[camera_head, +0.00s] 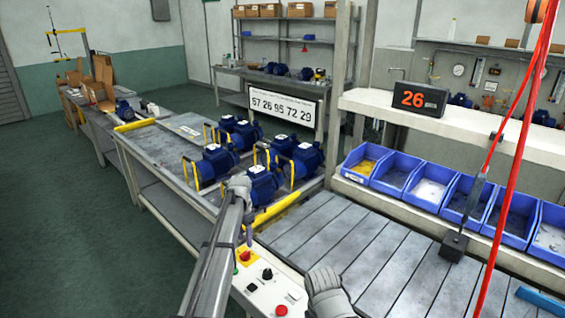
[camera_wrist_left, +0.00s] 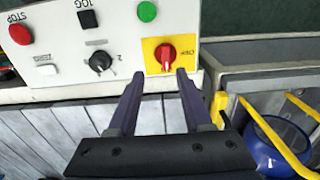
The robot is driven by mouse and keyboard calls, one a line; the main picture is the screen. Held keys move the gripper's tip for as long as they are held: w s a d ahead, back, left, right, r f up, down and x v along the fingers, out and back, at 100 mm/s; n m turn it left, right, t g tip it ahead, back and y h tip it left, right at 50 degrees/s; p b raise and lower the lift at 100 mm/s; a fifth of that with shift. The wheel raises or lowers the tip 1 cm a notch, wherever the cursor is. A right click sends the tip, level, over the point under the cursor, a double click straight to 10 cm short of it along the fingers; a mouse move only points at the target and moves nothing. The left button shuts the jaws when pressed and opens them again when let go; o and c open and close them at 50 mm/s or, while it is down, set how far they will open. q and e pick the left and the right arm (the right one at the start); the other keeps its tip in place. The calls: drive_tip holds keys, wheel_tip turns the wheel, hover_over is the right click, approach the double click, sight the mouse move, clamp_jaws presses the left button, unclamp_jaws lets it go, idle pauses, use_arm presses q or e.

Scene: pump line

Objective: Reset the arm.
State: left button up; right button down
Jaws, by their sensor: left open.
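The control panel (camera_head: 262,290) is a pale box at the front edge of the slatted line. Its red rotary switch on a yellow plate (camera_head: 245,257) also shows in the left wrist view (camera_wrist_left: 165,53), with the handle upright. My left gripper (camera_wrist_left: 160,74) is open and empty, with its two fingers just short of the yellow plate, one toward each side of the switch. In the head view my left gripper (camera_head: 249,236) is small and partly hidden by my arm. The panel also has a black knob (camera_wrist_left: 99,62), a green button (camera_wrist_left: 147,11) and a red stop button (camera_wrist_left: 20,34).
Several blue pumps (camera_head: 217,162) with yellow handles stand on the bench beyond the panel. Blue bins (camera_head: 430,182) line the far side of the slatted line (camera_head: 360,250), which is mostly bare. A dark tool (camera_head: 454,245) hangs over it near red cables (camera_head: 522,130). A display (camera_head: 413,99) reads 26.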

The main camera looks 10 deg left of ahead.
use_arm(q)
drive_tip(key=s+d+n, duration=0.1)
drive_tip(key=s+d, duration=0.4)
drive_tip(key=s, duration=0.6)
drive_tip(key=s+d+n, duration=0.1)
drive_tip(key=s+d, duration=0.4)
drive_tip(key=s, duration=0.7)
drive_tip(key=s+d+n+y, duration=0.1)
drive_tip(key=s+d, duration=0.4)
drive_tip(key=s, duration=0.7)
drive_tip(key=shift+s+d+n, duration=0.25)
drive_tip(key=shift+d+n, duration=0.1)
drive_tip(key=shift+n, duration=0.05)
drive_tip(key=shift+o, duration=0.4)
